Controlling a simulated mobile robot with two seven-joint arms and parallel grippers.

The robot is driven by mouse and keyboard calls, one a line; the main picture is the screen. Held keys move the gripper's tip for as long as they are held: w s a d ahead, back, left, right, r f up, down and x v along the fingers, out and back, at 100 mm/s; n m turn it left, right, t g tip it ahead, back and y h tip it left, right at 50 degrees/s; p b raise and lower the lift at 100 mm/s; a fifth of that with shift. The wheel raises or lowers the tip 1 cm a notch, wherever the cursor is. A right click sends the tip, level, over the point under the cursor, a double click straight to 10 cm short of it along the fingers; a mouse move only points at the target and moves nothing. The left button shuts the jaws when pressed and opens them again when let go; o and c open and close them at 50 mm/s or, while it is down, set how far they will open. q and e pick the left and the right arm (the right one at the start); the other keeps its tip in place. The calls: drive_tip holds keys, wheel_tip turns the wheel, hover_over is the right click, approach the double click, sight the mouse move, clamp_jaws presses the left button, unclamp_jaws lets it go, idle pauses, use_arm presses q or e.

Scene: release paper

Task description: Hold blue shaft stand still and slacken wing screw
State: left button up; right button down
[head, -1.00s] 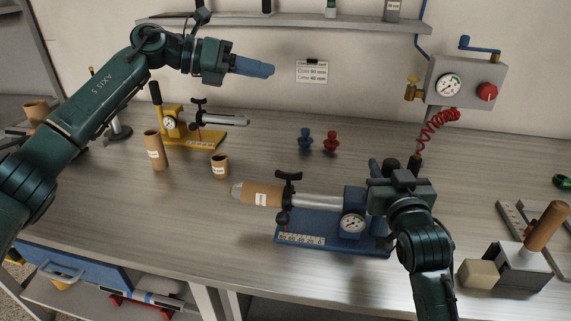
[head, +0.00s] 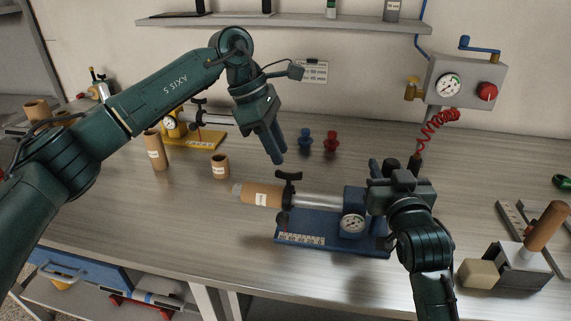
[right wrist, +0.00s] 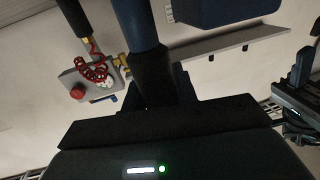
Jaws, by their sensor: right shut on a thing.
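The blue shaft stand (head: 318,228) lies on the bench with a dial gauge and a scale strip on its base. Its metal shaft (head: 318,201) points left and carries a cardboard core (head: 262,195). The black wing screw (head: 288,177) sits on top of the shaft beside the core. My left gripper (head: 279,160) hangs just above and left of the wing screw, fingers pointing down, apart from it; its finger gap is unclear. My right gripper (head: 385,182) is at the stand's right end, shut on a part of it. The right wrist view shows a blue post with a black sleeve (right wrist: 152,75) at the jaws.
A yellow stand (head: 205,138) and two cardboard cores (head: 155,150) (head: 220,166) are at the left. Blue (head: 305,139) and red (head: 331,141) knobs stand behind the shaft. A block with a wooden handle (head: 522,265) is at the right. The front bench is clear.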

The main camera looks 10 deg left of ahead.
sight(286, 170)
use_arm(q)
drive_tip(key=shift+x, duration=2.4)
drive_tip(key=shift+r, duration=0.1)
clamp_jaws()
